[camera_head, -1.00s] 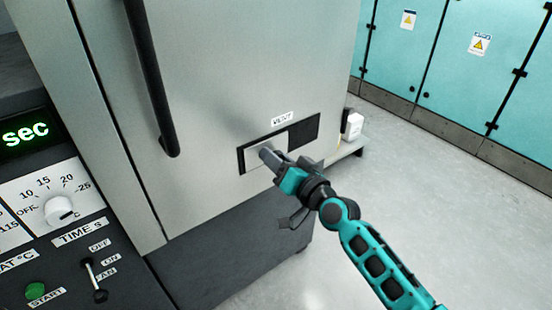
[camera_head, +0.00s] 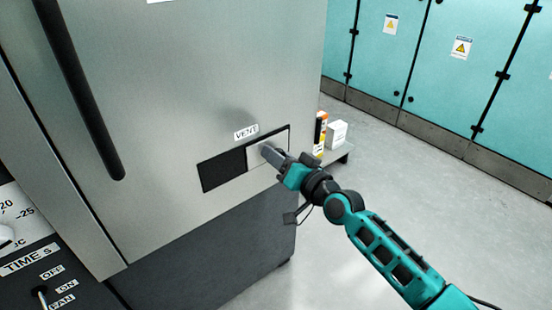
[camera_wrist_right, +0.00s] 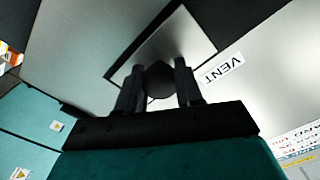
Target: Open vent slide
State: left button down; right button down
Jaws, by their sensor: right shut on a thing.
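The vent slide (camera_head: 255,159) is a light metal plate in a dark recessed slot below the VENT label (camera_head: 246,132) on the steel cabinet. The plate sits at the right end of the slot. The dark opening (camera_head: 222,170) shows to its left. My right gripper (camera_head: 268,151) is at the plate, shut on its knob. In the right wrist view the fingers (camera_wrist_right: 158,88) are on either side of the dark round knob (camera_wrist_right: 159,80), with the plate behind. My left gripper is not in view.
A long black door handle (camera_head: 85,95) is at the upper left of the cabinet. A control panel (camera_head: 35,260) is at the lower left. A white box (camera_head: 336,134) stands on a low shelf behind the cabinet's right edge. Teal lockers (camera_head: 450,60) are beyond open floor.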

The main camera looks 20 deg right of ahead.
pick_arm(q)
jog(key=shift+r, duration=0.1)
pick_arm(e)
jog(key=shift+d+r, duration=0.1)
jog(key=shift+d, duration=0.15)
jog(key=c, duration=1)
grip_release()
jog(key=shift+w, duration=0.1)
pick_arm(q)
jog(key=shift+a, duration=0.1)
pick_arm(e)
jog(key=shift+o, duration=1.3)
pick_arm(q)
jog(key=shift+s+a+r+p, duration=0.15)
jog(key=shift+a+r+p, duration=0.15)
jog(key=shift+p, duration=0.85)
pick_arm(e)
jog(key=v, duration=1.3)
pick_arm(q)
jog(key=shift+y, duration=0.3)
pick_arm(e)
jog(key=shift+a, duration=0.15)
